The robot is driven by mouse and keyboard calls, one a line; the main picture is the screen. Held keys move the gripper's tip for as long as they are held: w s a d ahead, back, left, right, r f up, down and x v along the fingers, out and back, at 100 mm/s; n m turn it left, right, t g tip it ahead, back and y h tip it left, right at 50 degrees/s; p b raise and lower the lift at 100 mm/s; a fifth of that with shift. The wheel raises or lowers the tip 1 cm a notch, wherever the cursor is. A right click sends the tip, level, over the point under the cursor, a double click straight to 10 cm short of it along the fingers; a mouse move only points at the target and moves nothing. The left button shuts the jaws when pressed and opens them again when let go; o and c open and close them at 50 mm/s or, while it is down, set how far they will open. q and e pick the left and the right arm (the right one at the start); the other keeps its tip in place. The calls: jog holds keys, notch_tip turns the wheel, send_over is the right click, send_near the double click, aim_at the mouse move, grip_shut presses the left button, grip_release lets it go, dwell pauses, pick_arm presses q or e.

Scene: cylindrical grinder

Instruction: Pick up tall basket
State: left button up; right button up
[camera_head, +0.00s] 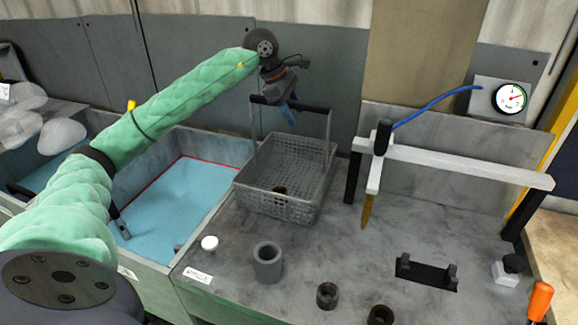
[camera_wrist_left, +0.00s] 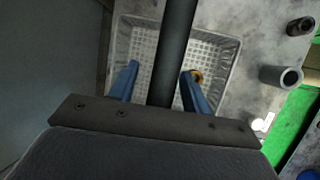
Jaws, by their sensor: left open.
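The tall basket (camera_head: 285,178) is a grey mesh basket with a raised handle topped by a dark bar. It stands on the grey worktop, right of the blue basin. A small dark ring part with a brassy look lies inside it. My left gripper (camera_head: 289,112) is at the handle's dark bar, above the basket, with its blue fingers pointing down. In the left wrist view the basket (camera_wrist_left: 226,60) lies below, and the dark handle bar runs between the two open blue fingers (camera_wrist_left: 160,85). Whether the fingers touch the bar cannot be told. My right gripper is not seen.
A grey hollow cylinder (camera_head: 268,262), a white knob (camera_head: 209,243) and dark rings (camera_head: 327,295) stand in front of the basket. A white beam fixture (camera_head: 450,163) with a blue hose stands to the right. The blue basin (camera_head: 180,195) is at left.

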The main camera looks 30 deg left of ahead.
pick_arm(q)
jog(key=shift+f+b, duration=0.2)
jog(key=shift+b, duration=0.2)
dwell(0.6)
grip_shut()
dwell(1.5)
